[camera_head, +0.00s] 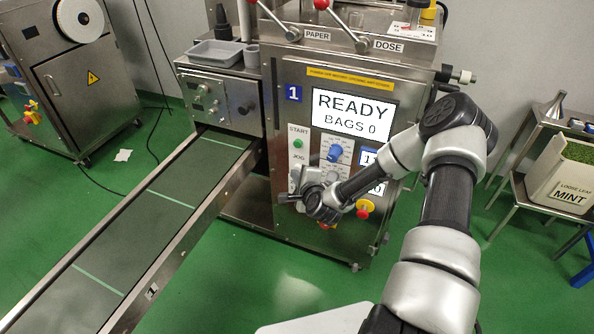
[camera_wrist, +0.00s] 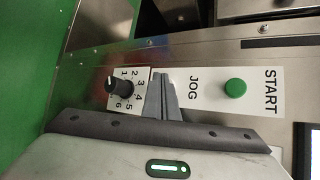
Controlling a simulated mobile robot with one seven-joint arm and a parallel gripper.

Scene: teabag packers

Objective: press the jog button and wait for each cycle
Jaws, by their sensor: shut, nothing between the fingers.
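The packer marked 1 stands in the middle of the head view, its screen (camera_head: 352,117) reading READY and BAGS 0. On its panel are a green START button (camera_head: 298,143) and, below it, the JOG label (camera_head: 299,157). The START button (camera_wrist: 236,88) and JOG label (camera_wrist: 194,87) also show in the wrist view. My gripper (camera_head: 298,180) is shut and empty, with its fingers over the panel just below the JOG label. In the wrist view its fingertips (camera_wrist: 162,82) lie between that label and a black dial (camera_wrist: 120,88). The jog button is hidden behind them; I cannot tell whether they touch it.
A blue knob (camera_head: 335,152) and a red-and-yellow stop button (camera_head: 364,208) sit near my arm. A conveyor (camera_head: 170,215) runs to the lower left. A MINT bin (camera_head: 566,180) stands on a stand at right. Green floor is open in front of the packer.

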